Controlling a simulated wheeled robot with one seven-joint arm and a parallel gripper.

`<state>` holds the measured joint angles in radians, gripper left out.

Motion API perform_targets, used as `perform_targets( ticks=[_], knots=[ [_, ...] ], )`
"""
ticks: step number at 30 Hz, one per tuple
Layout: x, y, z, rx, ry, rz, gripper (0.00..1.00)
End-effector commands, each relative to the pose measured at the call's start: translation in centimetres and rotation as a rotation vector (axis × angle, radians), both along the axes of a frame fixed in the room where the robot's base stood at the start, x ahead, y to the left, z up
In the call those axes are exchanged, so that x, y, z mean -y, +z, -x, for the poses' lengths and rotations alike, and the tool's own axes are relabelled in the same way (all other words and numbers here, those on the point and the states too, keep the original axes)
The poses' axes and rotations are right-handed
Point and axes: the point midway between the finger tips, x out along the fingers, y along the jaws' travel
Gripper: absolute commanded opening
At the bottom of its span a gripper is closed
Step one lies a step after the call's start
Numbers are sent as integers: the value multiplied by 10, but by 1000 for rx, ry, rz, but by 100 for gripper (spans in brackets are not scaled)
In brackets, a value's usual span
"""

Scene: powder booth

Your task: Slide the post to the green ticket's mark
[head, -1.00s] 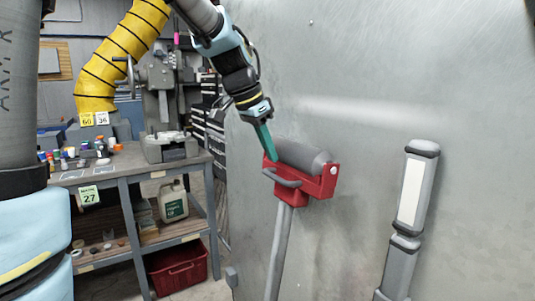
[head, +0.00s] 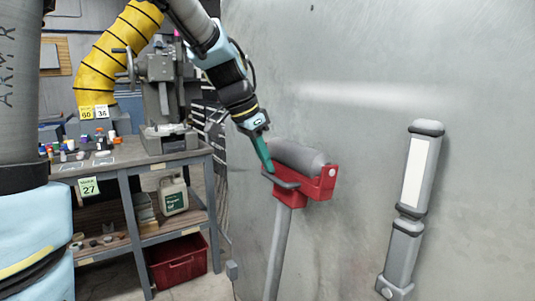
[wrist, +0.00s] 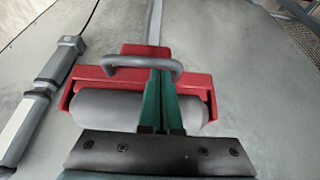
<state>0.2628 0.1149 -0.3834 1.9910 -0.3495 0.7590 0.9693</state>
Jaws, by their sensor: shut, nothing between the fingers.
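A grey post (head: 279,245) rises along the metal wall to a red bracket (head: 318,187) with a grey roller (head: 298,155) and a grey handle on its front. The red bracket also shows in the wrist view (wrist: 193,82), with the curved handle (wrist: 112,63) across it. My gripper (head: 268,168) has teal fingers, shut and empty, with the tips at the handle. I cannot tell whether they touch it. The green ticket (head: 89,187) reading 27 hangs on the bench front. No scale or mark on the post is readable.
A grey lamp-like bar (head: 408,205) stands against the wall to the right. The workbench (head: 140,158) at left holds a machine and small bottles. Yellow and white tickets (head: 94,112) read 60 and 36. A red bin (head: 180,262) sits below.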

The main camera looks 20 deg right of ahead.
Motion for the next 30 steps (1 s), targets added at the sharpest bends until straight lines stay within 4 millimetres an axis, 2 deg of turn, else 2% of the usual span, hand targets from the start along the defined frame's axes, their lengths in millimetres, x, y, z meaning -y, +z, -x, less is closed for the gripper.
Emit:
perform_targets(
  ticks=[1,7,11,24,30],
  knots=[
    [-3,-23,1,-5,0,-5,0],
    [-9,-61,3,-6,0,-5,0],
    [-12,-77,3,-6,0,-5,0],
    [-12,-76,3,-3,-1,-4,0],
    [-5,-60,1,-4,-3,-3,0]
  ],
)
